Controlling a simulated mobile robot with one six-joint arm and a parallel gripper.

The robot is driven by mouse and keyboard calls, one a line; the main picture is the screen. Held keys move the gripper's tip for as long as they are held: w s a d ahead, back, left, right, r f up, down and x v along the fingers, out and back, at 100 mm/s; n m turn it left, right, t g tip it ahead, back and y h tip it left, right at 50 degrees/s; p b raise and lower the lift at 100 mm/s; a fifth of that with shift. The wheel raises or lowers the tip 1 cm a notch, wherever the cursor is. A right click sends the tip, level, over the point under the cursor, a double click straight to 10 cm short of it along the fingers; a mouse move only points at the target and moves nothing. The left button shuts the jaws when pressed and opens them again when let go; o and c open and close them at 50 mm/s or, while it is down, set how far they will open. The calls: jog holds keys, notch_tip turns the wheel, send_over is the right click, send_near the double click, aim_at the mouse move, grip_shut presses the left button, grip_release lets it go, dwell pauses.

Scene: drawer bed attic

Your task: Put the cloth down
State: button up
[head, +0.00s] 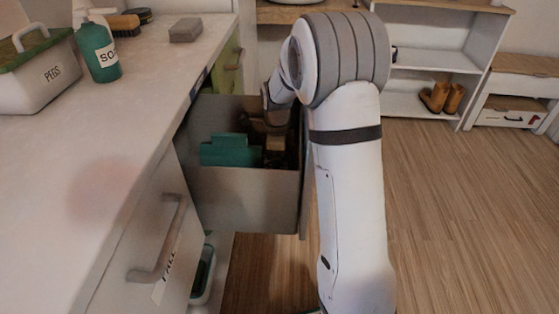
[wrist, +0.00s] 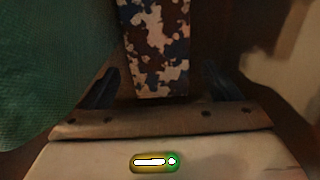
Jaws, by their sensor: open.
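A cloth-like strip with a blotchy brown, tan and dark blue pattern (wrist: 157,45) lies between my gripper's dark fingers in the wrist view. A gap shows on both sides of it. My gripper (wrist: 160,76) is open, and in the head view it reaches down inside the open drawer (head: 245,190). A brownish patch (head: 278,150) below it in the drawer may be the same strip. A green textured thing (wrist: 45,65) fills the left of the wrist view. A green stepped shape (head: 230,150) lies left of the gripper in the drawer.
The drawer's grey walls are close around my gripper. The white counter (head: 110,150) at left holds a pegs box (head: 45,85), a green soap bottle (head: 98,52), a brush (head: 123,25) and a grey block (head: 186,30). Boots (head: 441,97) stand on a far shelf. The wooden floor at right is clear.

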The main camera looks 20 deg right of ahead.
notch_tip(320, 180, up, 10)
jog(key=p, duration=0.3)
jog(key=shift+r, duration=0.25)
